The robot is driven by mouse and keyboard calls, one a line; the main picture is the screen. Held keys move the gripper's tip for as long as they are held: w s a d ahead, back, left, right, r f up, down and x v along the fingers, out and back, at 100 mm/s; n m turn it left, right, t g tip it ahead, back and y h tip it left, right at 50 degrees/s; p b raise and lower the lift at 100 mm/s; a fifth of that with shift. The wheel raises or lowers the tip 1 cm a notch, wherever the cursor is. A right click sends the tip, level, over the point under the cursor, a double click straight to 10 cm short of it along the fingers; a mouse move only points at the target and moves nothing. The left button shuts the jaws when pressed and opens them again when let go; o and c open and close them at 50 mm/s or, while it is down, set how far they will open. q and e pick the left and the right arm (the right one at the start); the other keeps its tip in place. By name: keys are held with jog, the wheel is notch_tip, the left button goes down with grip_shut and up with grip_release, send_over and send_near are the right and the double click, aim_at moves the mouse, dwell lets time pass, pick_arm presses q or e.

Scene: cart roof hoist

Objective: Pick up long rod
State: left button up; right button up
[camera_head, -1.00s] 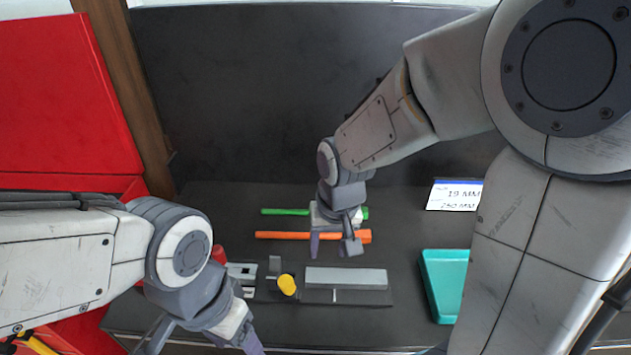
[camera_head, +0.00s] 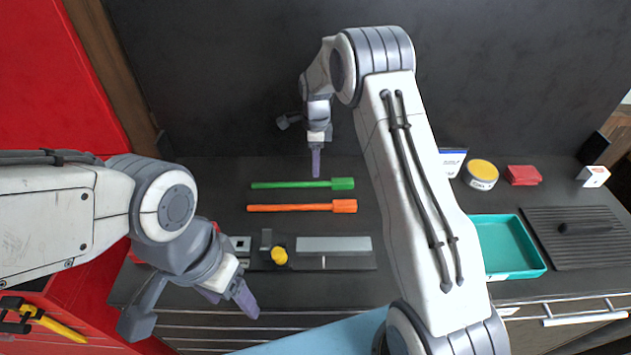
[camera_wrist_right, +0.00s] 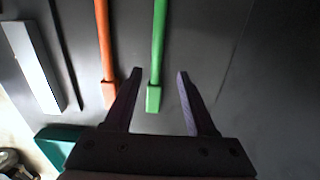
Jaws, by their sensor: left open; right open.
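Two thin rods with square end blocks lie side by side on the dark counter: a green rod (camera_head: 300,185) at the back and an orange rod (camera_head: 295,208) in front. They look nearly equal in length. My right gripper (camera_head: 302,150) is open and empty near the green rod, towards the back. In the right wrist view, the green rod (camera_wrist_right: 159,45) shows between the fingers of the right gripper (camera_wrist_right: 160,73), nearer the left one. The orange rod (camera_wrist_right: 103,50) is outside that finger. My left gripper (camera_head: 195,316) is open and empty at the front left.
A grey block fixture (camera_head: 335,262) with a yellow knob (camera_head: 279,256) stands in front of the rods. A teal tray (camera_head: 535,262), ribbed mat (camera_head: 580,232), yellow-topped tin (camera_head: 481,172) and red block (camera_head: 523,175) are at right. A dark wall rises behind; a red cabinet (camera_head: 50,80) is left.

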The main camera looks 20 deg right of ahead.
aim_at(302, 185)
jog(key=shift+f, duration=0.7)
jog(key=shift+s+f+p, duration=0.1)
jog(key=shift+f+p, duration=0.2)
jog(key=shift+p, duration=0.25)
jog(key=f+p, duration=0.2)
jog(key=f, duration=0.1)
jog(key=shift+s+a+f, duration=0.15)
jog(key=shift+s+f, duration=0.05)
jog(key=shift+f, duration=0.65)
grip_shut()
